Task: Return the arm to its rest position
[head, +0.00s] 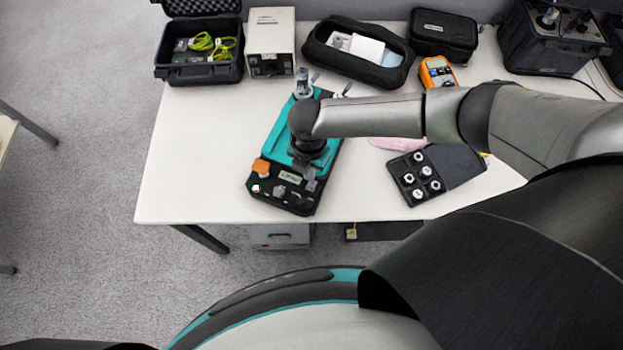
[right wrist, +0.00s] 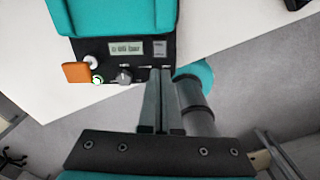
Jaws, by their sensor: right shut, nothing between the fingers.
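My right arm reaches in from the right in the head view. Its gripper (head: 308,165) is over the front part of a teal and black calibration device (head: 272,148) on the white table. In the right wrist view my right gripper (right wrist: 160,72) is shut and empty, with its fingertips close to the device's black control panel (right wrist: 110,62). Whether they touch the panel I cannot tell. The panel has a small lit display, a dark knob and an orange block. My left gripper is not in view.
On the white table (head: 185,150) stand an open black case (head: 200,72) with green cables, a beige box (head: 271,42), a black pouch (head: 358,52), an orange meter (head: 437,72) and a black tray (head: 415,178) with several silver fittings. The table's left part is clear.

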